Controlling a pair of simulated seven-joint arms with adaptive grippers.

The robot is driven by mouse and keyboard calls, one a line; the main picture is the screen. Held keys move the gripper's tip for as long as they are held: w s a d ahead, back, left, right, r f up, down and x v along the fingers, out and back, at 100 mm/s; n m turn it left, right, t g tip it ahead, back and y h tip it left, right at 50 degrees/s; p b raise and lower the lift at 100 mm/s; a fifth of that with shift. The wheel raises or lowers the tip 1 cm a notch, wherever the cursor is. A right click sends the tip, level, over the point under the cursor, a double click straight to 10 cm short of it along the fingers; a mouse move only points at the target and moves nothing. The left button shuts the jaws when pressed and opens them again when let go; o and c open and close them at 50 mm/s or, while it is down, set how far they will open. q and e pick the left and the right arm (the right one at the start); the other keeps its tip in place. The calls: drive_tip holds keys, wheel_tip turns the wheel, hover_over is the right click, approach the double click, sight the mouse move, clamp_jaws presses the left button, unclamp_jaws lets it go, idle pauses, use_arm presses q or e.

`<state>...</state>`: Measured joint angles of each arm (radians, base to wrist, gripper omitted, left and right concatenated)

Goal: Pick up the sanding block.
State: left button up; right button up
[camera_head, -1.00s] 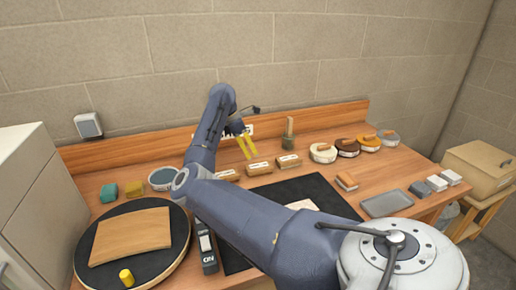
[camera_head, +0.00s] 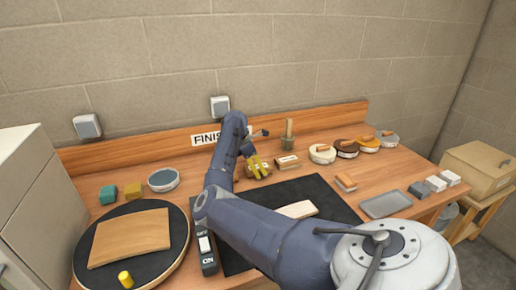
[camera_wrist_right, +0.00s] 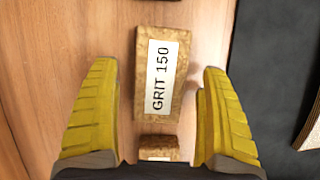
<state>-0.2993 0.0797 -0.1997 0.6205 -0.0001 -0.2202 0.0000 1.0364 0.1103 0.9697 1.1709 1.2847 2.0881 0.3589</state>
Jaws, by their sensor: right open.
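A brown cork-like sanding block with a white label reading GRIT 150 (camera_wrist_right: 153,98) lies on the wooden bench, in the middle of the right wrist view. My right gripper (camera_head: 257,166) is open and low over the row of blocks in the head view. In the right wrist view its yellow fingers (camera_wrist_right: 160,115) stand on either side of the block's lower part, with gaps on both sides. A smaller-looking labelled block (camera_wrist_right: 158,153) shows below it, between the fingers. Another labelled block (camera_head: 287,162) lies right of the gripper in the head view. My left gripper is not in view.
A black mat (camera_head: 325,195) lies beside the blocks, with a pale wood piece (camera_head: 298,209) on it. Round tins (camera_head: 322,154) stand at the back right. A grey tray (camera_head: 385,204) and a switch box (camera_head: 206,250) are nearer. A round turntable (camera_head: 100,274) holds a curved board.

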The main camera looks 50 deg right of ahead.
drive_tip(key=shift+s+d+f, duration=0.1)
drive_tip(key=shift+d+f, duration=0.1)
drive_tip(key=shift+f, duration=0.3)
drive_tip(key=c, duration=1.3)
